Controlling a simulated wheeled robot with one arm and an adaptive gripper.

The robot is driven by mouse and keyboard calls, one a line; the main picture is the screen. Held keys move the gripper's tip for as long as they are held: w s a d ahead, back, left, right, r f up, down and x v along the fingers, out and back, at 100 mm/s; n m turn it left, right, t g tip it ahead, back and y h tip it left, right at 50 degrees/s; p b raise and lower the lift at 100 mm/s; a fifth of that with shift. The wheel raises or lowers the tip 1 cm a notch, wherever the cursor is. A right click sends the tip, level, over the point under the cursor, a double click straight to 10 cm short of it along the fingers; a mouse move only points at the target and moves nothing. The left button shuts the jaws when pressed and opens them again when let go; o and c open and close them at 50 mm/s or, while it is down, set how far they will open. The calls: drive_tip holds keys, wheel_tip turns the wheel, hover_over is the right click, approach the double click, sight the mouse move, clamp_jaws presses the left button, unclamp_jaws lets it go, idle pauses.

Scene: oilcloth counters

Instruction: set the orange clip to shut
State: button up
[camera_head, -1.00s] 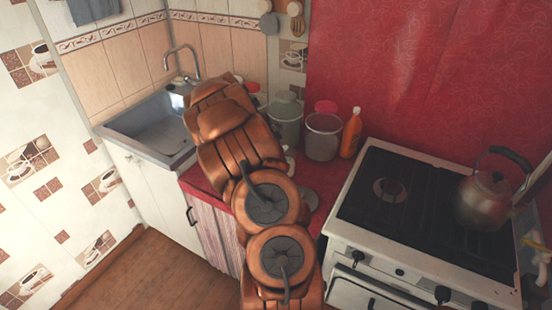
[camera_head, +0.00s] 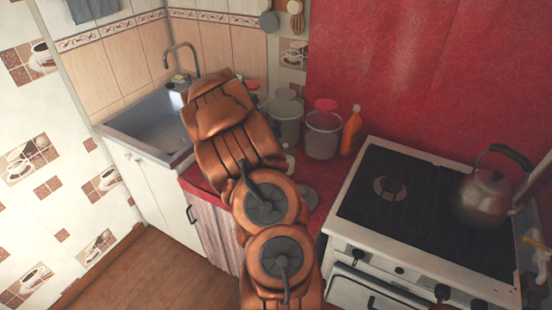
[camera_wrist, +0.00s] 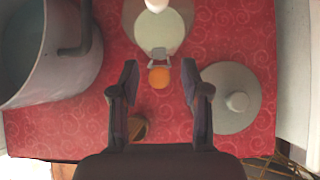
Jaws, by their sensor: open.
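The orange clip (camera_wrist: 159,77) shows in the wrist view on a grey metal bracket, at the near side of a glass jar (camera_wrist: 160,32) with a pale green inside or lid. The clip sticks out from the jar toward me; I cannot tell whether it is open or shut. My gripper (camera_wrist: 159,70) is open, with one finger left and one finger right of the clip, both apart from it. In the head view my arm hides the gripper and the clip.
In the wrist view a large grey pot (camera_wrist: 62,80) stands left, and a round lid with a knob (camera_wrist: 220,98) lies close right on the red oilcloth (camera_wrist: 110,128). In the head view, lidded containers, an orange bottle (camera_head: 350,131) and the stove (camera_head: 400,215) stand right.

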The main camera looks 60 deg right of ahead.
drive_tip(key=v, duration=1.1)
